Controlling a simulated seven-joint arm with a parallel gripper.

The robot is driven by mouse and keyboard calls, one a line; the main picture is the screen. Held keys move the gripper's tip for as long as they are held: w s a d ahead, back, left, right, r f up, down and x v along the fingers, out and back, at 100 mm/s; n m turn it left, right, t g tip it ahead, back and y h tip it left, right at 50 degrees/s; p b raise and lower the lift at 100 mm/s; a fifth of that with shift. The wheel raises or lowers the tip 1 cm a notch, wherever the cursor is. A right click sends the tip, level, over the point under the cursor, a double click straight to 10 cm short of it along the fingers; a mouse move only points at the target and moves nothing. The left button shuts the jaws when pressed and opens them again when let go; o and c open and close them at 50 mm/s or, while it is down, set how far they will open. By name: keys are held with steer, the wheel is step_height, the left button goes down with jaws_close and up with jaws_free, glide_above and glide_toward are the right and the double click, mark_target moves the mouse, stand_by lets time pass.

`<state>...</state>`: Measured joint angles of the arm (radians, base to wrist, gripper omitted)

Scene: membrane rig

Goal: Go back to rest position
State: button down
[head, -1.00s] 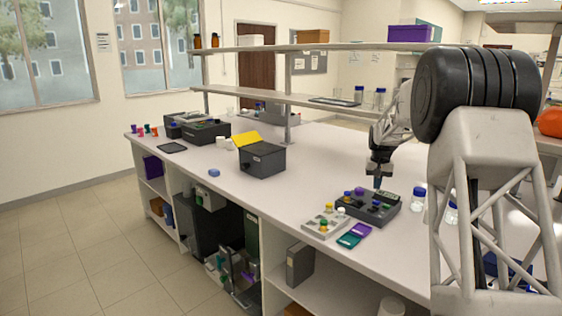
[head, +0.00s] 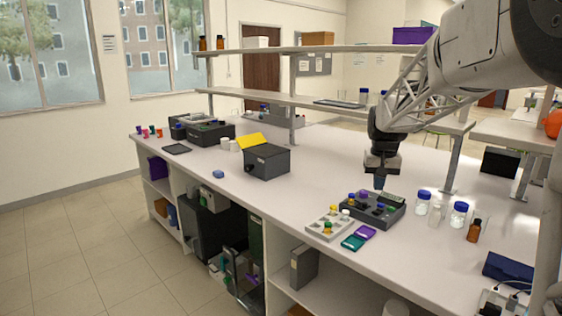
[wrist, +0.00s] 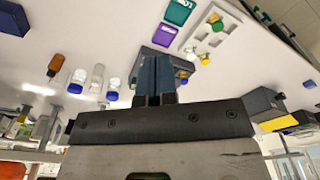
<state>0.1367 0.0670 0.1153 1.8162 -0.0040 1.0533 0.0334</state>
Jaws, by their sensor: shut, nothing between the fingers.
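My gripper (head: 379,182) points down just above the dark membrane rig (head: 398,218) on the bench, its fingers shut and empty. In the wrist view my gripper (wrist: 153,75) shows its two fingers together, with the rig (wrist: 186,59) partly hidden behind them. The rig carries small coloured knobs. A light grey tray (head: 318,230) with yellow, white and green pieces stands at the rig's left. I cannot tell whether the fingertips touch the rig.
Clear bottles with blue caps (head: 458,215) and an amber bottle (head: 474,231) stand right of the rig. Purple (head: 365,232) and teal (head: 352,243) cases lie in front. A grey box with yellow lid (head: 267,162) stands left. A shelf (head: 325,99) runs behind my arm.

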steer(key=s+a+r+n, duration=0.1)
steer(key=s+a, duration=0.2)
steer(key=s, duration=0.8)
steer(key=s+a+r, duration=0.1)
steer(key=s+a, duration=0.2)
steer(key=s, duration=0.9)
steer(key=s+a+f, duration=0.2)
steer(key=s+f, duration=0.1)
steer(key=s, duration=0.7)
steer(key=s+a+f+t, duration=0.1)
steer(key=s+f, duration=0.3)
steer(key=s, duration=0.6)
steer(key=shift+s+a+f+n+t, duration=0.2)
steer(key=shift+a+f+n+t, duration=0.1)
steer(key=shift+a+n, duration=0.1)
